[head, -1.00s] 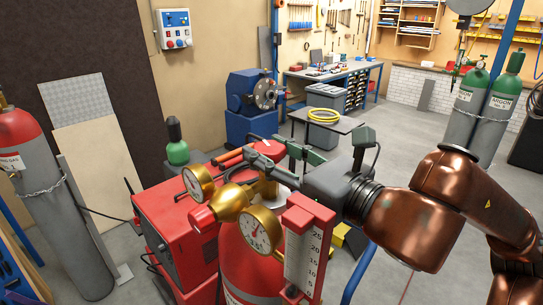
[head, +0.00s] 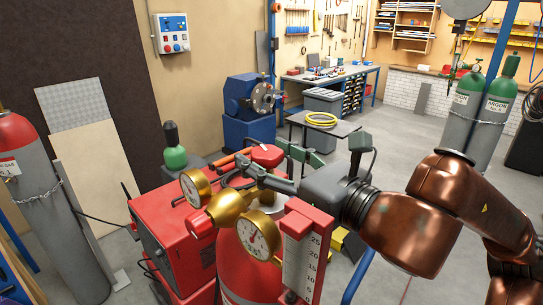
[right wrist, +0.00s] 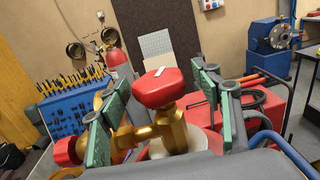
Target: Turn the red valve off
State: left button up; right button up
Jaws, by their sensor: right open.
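The red valve is a rounded red knob with a white mark on top, on a brass stem, in the middle of the right wrist view (right wrist: 158,88). In the head view its red top (head: 267,154) shows partly behind my fingers, above the red cylinder (head: 243,272). My right gripper (head: 264,165) is open, with its green-padded fingers to either side of the knob in the right wrist view (right wrist: 157,95). Gaps show there between pads and knob; contact is not visible. My left gripper is not in view.
A brass regulator (head: 228,207) with two gauges and its own red knob sits close beside the valve. A red flowmeter (head: 305,250) stands at the front. A red machine (head: 165,235) is to the left. Open floor lies to the right.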

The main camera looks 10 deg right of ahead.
jog(key=shift+s+d, duration=0.1)
jog(key=shift+s, duration=0.05)
jog(key=v, duration=1.1)
jog(key=shift+s+d, duration=0.15)
jog(key=shift+s, duration=0.2)
